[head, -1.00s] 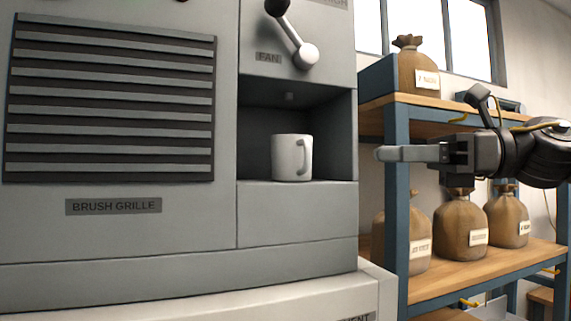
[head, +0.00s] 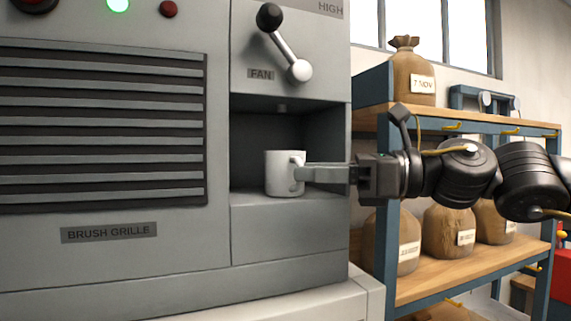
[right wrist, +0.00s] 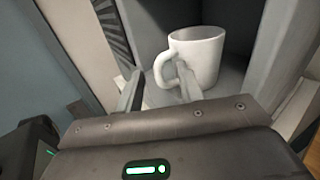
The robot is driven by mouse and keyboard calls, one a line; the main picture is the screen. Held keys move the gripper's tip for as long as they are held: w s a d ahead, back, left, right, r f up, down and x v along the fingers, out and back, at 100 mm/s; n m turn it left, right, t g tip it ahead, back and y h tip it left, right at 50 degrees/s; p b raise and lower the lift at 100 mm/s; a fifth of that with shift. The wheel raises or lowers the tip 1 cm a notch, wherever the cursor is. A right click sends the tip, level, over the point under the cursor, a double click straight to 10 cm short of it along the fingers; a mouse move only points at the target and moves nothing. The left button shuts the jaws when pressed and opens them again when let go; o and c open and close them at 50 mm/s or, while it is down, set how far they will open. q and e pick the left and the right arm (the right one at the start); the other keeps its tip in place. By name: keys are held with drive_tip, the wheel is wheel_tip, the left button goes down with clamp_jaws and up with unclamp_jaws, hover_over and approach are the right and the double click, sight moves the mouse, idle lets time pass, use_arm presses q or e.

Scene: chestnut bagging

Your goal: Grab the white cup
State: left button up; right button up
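The white cup (head: 280,172) stands upright in the recess of the grey machine (head: 290,228), its handle facing right toward my arm. My right gripper (head: 303,174) reaches in from the right, its fingertips at the handle. In the right wrist view the white cup (right wrist: 205,58) is just ahead, and the fingers of my right gripper (right wrist: 158,69) are spread apart. The handle lies between them, with the right finger at the handle's opening or in front of it; I cannot tell which. Contact is not clear. My left gripper is not in view.
The recess walls enclose the cup at the back and sides. A fan lever (head: 284,44) hangs above the recess. To the right, a blue-framed shelf (head: 470,272) holds several brown sacks (head: 448,230), behind and below my right arm.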

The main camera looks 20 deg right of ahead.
drive_tip(key=shift+w+a, duration=0.15)
drive_tip(key=shift+a, duration=0.1)
drive_tip(key=shift+d, duration=0.25)
drive_tip(key=shift+c, duration=0.8)
drive_tip(key=shift+a, duration=0.1)
clamp_jaws()
drive_tip(key=shift+r, duration=0.15)
drive_tip(key=s+a+r+b, duration=0.1)
drive_tip(key=s+r+b, duration=0.2)
drive_tip(key=s+b, duration=0.7)
drive_tip(key=shift+s, duration=4)
